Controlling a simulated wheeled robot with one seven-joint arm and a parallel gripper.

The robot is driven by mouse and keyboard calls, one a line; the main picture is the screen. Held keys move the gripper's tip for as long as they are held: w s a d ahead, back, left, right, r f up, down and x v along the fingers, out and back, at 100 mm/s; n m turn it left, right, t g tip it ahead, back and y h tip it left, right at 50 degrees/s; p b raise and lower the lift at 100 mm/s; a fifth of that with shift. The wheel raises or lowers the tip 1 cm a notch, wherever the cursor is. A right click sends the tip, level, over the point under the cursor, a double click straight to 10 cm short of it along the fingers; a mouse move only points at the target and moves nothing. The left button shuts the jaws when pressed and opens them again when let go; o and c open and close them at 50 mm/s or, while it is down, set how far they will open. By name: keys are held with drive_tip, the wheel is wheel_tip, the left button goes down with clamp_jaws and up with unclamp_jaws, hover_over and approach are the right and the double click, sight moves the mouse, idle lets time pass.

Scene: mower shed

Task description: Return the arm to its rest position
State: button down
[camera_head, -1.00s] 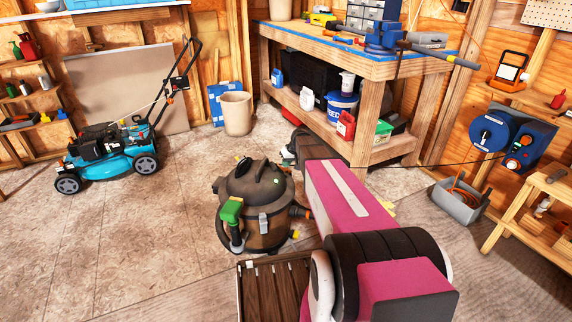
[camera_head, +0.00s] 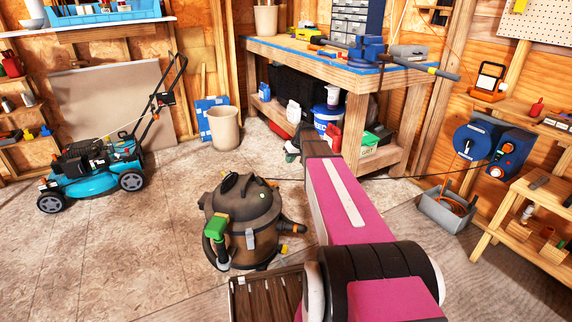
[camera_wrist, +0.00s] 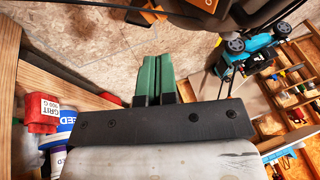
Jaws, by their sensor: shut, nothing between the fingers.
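My arm reaches forward from the bottom of the head view, its magenta link in the middle. My gripper (camera_head: 291,156) is small and partly hidden at the arm's far end, in front of the workbench. In the wrist view its two green fingers (camera_wrist: 156,62) lie together, shut with nothing between them. The fingers stand over bare floor there.
A brown shop vacuum (camera_head: 245,218) stands on the floor left of my arm. The workbench (camera_head: 355,102) is close beyond my gripper, with a red jug (camera_wrist: 42,112) on its shelf. A blue mower (camera_head: 92,172) stands left.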

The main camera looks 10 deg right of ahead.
drive_tip(key=shift+r, duration=0.1)
drive_tip(key=s+a+f+m+g+h, duration=0.1)
drive_tip(key=s+a, duration=0.2)
drive_tip(key=s, duration=0.7)
drive_tip(key=s+a+f+m+g+h, duration=0.1)
drive_tip(key=s+a+f, duration=0.1)
drive_tip(key=s, duration=0.8)
drive_tip(key=s+a+f+m+h, duration=0.1)
drive_tip(key=s+a, duration=0.3)
drive_tip(key=s, duration=0.7)
drive_tip(key=shift+f+g+h, duration=0.35)
drive_tip(key=shift+g+h, duration=0.05)
drive_tip(key=shift+h, duration=0.1)
